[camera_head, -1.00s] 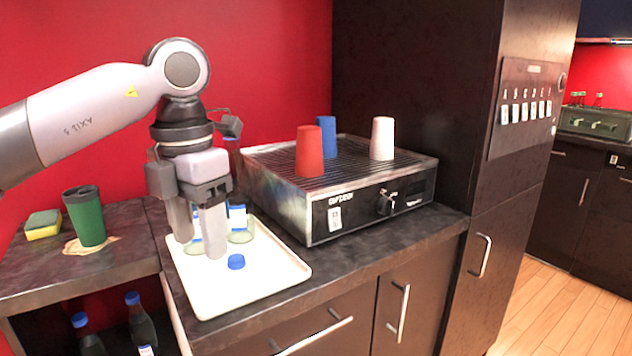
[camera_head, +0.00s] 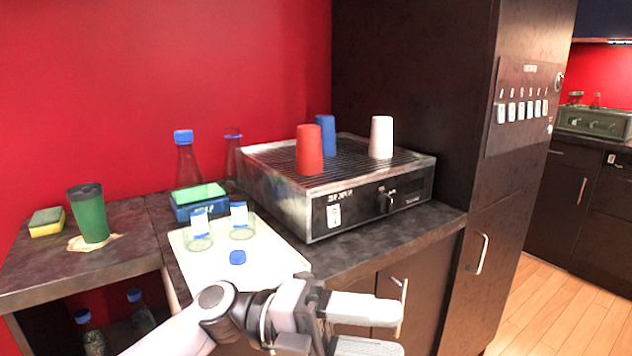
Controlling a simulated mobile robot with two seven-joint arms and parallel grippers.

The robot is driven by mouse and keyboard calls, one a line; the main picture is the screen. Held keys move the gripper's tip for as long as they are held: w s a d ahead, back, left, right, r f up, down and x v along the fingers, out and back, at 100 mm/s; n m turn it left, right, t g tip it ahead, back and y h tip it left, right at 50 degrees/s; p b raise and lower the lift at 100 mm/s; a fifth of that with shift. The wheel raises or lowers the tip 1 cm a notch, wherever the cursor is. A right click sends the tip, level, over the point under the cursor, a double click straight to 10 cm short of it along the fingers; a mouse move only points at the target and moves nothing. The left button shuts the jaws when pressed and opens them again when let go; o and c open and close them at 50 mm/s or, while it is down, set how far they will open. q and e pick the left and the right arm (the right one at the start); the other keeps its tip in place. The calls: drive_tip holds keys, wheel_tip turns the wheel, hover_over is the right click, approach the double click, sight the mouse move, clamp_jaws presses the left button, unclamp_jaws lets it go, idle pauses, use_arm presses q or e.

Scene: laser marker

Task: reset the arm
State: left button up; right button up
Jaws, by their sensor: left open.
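My left arm comes in low from the left in the head view. Its gripper (camera_head: 362,326) is in front of the counter's cabinet front, below the counter edge in the picture. The two fingers are apart with nothing between them, so it is open and empty. The lower finger is cut off by the frame's bottom edge. My right gripper is not in view.
A white tray (camera_head: 268,262) holds two small jars (camera_head: 198,238) and a blue cap (camera_head: 237,257). Behind are bottles (camera_head: 188,165) and a blue-green box (camera_head: 198,203). A cup warmer (camera_head: 318,210) carries three cups. A green tumbler (camera_head: 90,215) and sponge (camera_head: 46,222) stand left.

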use_arm(q)
drive_tip(key=w+a+f+n+t+y, duration=0.25)
drive_tip(key=a+f+n+t, duration=0.3)
drive_tip(key=n+t, duration=0.4)
drive_tip(key=w+a+f+n+t+y, duration=0.1)
drive_tip(key=a+f+n+t+y, duration=0.45)
drive_tip(key=n, duration=0.65)
drive_tip(key=w+a+f+n+t+y, duration=0.2)
drive_tip(key=a+f+n+t, duration=0.3)
drive_tip(key=f+n+t, duration=0.45)
drive_tip(key=s+a+f+n+g+y, duration=0.3)
drive_tip(key=s+a+f+n+g, duration=0.15)
drive_tip(key=s+f, duration=0.3)
drive_tip(key=s+a+f+n+g+y, duration=0.3)
drive_tip(key=s+a+f+g, duration=0.15)
drive_tip(key=s+f, duration=0.35)
wheel_tip(320, 180, up, 8)
drive_tip(key=a+p, duration=0.1)
drive_tip(key=p, duration=0.9)
drive_tip(key=shift+w+a+f+t, duration=0.15)
drive_tip(key=shift+w+a+t, duration=0.1)
drive_tip(key=shift+w+t, duration=0.2)
drive_tip(key=shift+f, duration=0.1)
